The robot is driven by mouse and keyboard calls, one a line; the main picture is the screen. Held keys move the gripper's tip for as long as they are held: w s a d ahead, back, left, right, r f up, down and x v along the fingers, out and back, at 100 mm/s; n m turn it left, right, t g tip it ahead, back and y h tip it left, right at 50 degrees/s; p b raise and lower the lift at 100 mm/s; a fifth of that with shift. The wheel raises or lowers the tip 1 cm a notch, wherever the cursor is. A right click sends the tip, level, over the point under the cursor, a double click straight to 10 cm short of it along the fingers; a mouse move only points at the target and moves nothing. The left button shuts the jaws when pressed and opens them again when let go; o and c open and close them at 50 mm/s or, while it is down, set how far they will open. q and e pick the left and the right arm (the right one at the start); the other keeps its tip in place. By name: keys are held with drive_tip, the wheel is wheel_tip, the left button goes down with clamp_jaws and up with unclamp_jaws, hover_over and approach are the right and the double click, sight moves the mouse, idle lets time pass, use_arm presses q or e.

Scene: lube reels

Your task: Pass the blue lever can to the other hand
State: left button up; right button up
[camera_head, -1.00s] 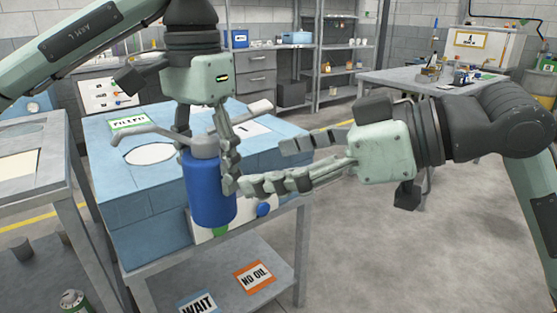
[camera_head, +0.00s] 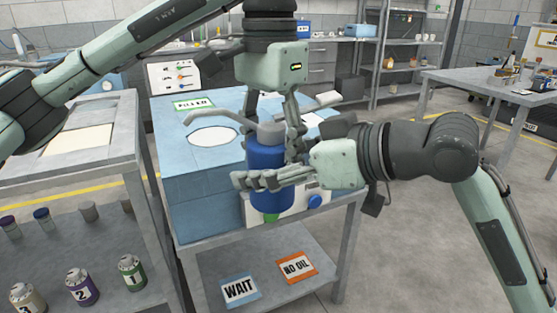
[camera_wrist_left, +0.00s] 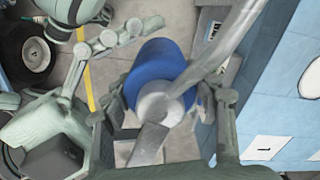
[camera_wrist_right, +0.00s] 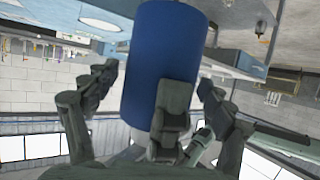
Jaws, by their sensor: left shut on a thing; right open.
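The blue lever can (camera_head: 268,160) is upright in the air in front of the light blue cabinet, its grey spout and lever at the top. My left gripper (camera_head: 283,132) comes down from above and is shut on the can near its top; the can also shows in the left wrist view (camera_wrist_left: 158,72). My right gripper (camera_head: 270,178) comes in from the right, open, with its fingers on either side of the can's lower body. In the right wrist view the can (camera_wrist_right: 165,65) stands between the open right fingers (camera_wrist_right: 160,95). Whether those fingers touch it is unclear.
The light blue cabinet (camera_head: 190,185) with a round white opening stands behind the can. Below is a shelf with WAIT (camera_head: 239,290) and NO OIL (camera_head: 297,267) cards. Numbered cans (camera_head: 82,287) stand on the lower left shelf.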

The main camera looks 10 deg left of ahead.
drive_tip(key=c, duration=1.4)
use_arm(q)
drive_tip(key=o, duration=1.6)
use_arm(e)
drive_tip(key=shift+c, duration=1)
use_arm(q)
drive_tip(key=shift+r, duration=0.1)
